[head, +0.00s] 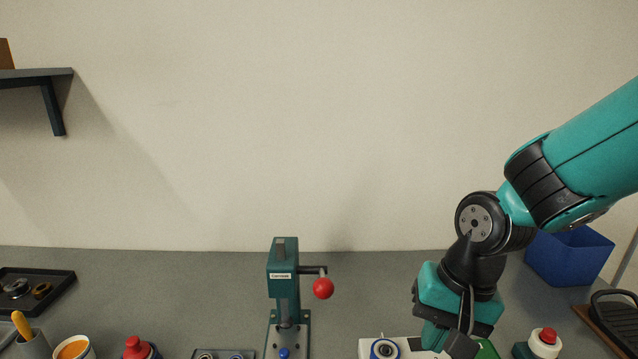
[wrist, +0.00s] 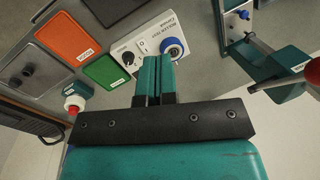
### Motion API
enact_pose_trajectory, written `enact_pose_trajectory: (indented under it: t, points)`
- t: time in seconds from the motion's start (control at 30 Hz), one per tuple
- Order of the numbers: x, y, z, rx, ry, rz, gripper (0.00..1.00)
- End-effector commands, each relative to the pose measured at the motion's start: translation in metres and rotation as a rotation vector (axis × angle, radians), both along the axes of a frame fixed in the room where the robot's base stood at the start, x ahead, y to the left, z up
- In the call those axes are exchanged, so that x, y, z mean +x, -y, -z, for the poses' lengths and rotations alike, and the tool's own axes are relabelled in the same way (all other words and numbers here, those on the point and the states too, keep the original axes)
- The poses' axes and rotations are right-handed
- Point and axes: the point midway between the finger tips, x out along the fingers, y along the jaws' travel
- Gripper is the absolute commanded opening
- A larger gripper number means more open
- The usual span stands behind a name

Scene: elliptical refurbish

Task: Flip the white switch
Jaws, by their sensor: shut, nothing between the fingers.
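A white box (head: 413,346) with printed lettering stands at the bottom of the head view, partly cut off. It also shows in the wrist view (wrist: 150,38), with a black knob (wrist: 128,58) and a blue-ringed round part (wrist: 174,48). A small pale part (wrist: 142,46) between them may be the white switch; it is too small to be sure. My gripper (wrist: 158,78) is shut and empty, its teal fingers together in front of the box's lower edge in the picture. I cannot tell whether they touch it. In the head view my gripper (head: 455,343) is right of the box.
Green (wrist: 108,72) and orange (wrist: 67,38) panels lie left of the box in the wrist view. A teal press (head: 284,285) with a red ball handle (head: 323,288) stands left. A blue bin (head: 568,258) is behind.

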Motion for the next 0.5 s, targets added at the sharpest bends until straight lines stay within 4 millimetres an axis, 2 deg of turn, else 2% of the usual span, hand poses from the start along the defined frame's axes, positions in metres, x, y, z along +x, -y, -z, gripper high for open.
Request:
enact_pose_trajectory:
  t: [0.1, 0.23, 0.33, 0.5]
  points:
    - [-0.042, -0.006, -0.033, 0.064, 0.089, -0.314, 0.0]
    - [-0.082, -0.009, -0.054, 0.106, 0.173, -0.604, 0.0]
    - [-0.103, -0.009, -0.062, 0.122, 0.218, -0.75, 0.0]
    - [-0.116, -0.011, -0.067, 0.13, 0.247, -0.848, 0.0]
